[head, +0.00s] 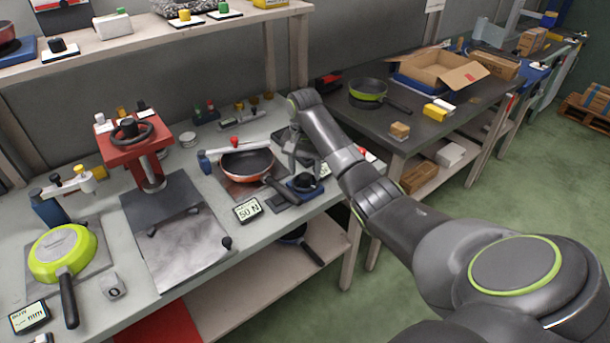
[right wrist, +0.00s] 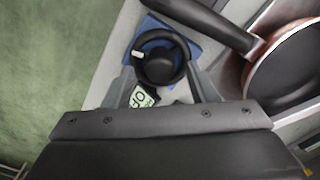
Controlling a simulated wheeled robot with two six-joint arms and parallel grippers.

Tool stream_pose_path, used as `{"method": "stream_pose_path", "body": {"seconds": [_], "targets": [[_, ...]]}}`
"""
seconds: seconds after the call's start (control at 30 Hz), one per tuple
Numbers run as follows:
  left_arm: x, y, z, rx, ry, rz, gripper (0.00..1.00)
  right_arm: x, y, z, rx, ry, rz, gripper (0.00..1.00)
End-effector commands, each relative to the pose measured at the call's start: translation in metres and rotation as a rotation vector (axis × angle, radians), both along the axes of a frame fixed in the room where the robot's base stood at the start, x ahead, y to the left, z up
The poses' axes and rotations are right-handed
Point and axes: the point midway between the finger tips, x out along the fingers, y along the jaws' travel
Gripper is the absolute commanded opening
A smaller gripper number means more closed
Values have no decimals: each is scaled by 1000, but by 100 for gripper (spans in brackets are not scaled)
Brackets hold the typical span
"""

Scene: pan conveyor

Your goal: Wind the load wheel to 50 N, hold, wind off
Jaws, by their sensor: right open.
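A black wheel with a pale mark (head: 304,183) sits on a blue base on the workbench, beside the red pan's handle. It also shows in the right wrist view (right wrist: 160,58), with its blue base (right wrist: 190,35) around it. My right gripper (head: 298,164) is open just above the wheel. In the right wrist view its fingers (right wrist: 165,80) stand apart on either side of the wheel's near part; contact cannot be told. My left gripper is out of view.
A red pan (head: 247,163) lies on a plate beside the wheel. A red press with a handwheel (head: 130,132) stands further left, and a green pan (head: 62,252) at far left. A dark table (head: 440,125) with boxes stands right.

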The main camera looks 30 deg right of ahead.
Motion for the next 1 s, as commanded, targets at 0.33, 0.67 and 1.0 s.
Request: {"method": "stream_pose_path", "body": {"seconds": [0.33,0.67,1.0], "targets": [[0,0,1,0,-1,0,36,0,0,-14,-1,-1,1,52],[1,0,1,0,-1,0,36,0,0,-14,-1,-1,1,24],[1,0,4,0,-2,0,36,0,0,-13,-1,-1,14,7]]}}
